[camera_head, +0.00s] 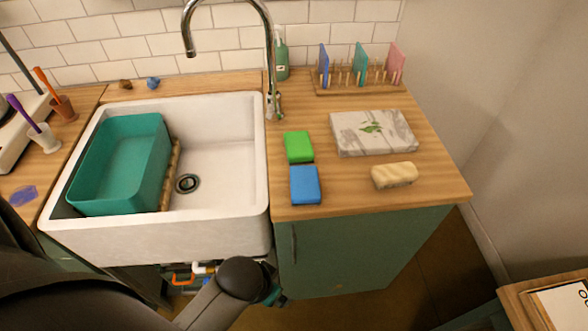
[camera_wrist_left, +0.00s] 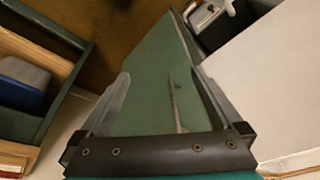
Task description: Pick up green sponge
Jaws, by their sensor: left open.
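The green sponge (camera_head: 299,147) lies flat on the wooden counter, just right of the sink. A blue sponge (camera_head: 305,185) lies directly in front of it, close to its near edge. My left gripper (camera_wrist_left: 156,76) is open and empty in the left wrist view, with a green cabinet front beyond its fingers. The green sponge is not in that view. In the head view my left arm crosses the bottom, below the sink and counter edge; its fingers cannot be made out there. My right gripper is not in view.
The white sink (camera_head: 226,140) holds a teal basin (camera_head: 120,165). A tall faucet (camera_head: 271,50) and green soap bottle (camera_head: 282,57) stand behind the sponge. Right are a marbled package (camera_head: 345,140), a beige sponge (camera_head: 394,175) and a peg rack (camera_head: 345,88).

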